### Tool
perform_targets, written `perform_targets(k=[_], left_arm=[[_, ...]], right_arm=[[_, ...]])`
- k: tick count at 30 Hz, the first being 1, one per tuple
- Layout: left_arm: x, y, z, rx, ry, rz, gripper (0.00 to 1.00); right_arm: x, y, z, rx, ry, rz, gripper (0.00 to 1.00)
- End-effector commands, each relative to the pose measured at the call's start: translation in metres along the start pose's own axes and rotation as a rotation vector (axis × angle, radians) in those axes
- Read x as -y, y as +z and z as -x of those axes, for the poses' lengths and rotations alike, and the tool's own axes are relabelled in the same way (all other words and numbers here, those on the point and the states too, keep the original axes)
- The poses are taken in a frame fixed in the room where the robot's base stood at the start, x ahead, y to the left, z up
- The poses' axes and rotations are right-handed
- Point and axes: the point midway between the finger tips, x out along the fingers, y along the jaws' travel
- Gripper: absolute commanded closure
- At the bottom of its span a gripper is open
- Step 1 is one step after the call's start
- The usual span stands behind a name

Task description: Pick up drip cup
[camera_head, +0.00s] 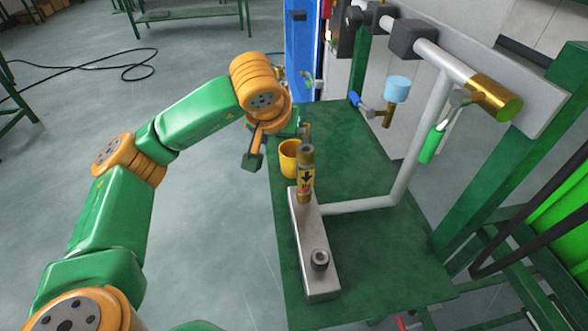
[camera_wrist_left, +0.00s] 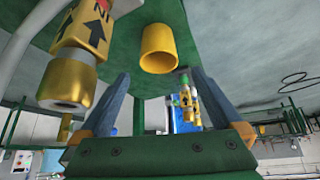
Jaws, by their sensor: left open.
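The drip cup (camera_head: 288,160) is a small yellow cup on the green table top (camera_head: 362,262), near its left edge and beside the brass fitting (camera_head: 305,178). It also shows in the left wrist view (camera_wrist_left: 159,48), upside down and above the gap between the fingers. My left gripper (camera_head: 278,145) is just behind and left of the cup in the head view. In the left wrist view its two fingers (camera_wrist_left: 160,76) are spread wide with nothing between them. The cup appears beyond the fingertips, not held. My right gripper is not in view.
The brass fitting with a black arrow stands on a grey bar (camera_head: 316,250) close to the cup. A valve with a green handle (camera_head: 432,144) hangs at right. Floor left of the table is open.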

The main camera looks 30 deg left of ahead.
Motion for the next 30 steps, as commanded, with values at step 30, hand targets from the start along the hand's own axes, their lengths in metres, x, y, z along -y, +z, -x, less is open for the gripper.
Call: perform_targets(k=[30], left_arm=[[-0.003, -0.004, -0.119, 0.0, 0.0, -0.001, 0.11]], right_arm=[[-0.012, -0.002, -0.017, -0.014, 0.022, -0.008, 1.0]])
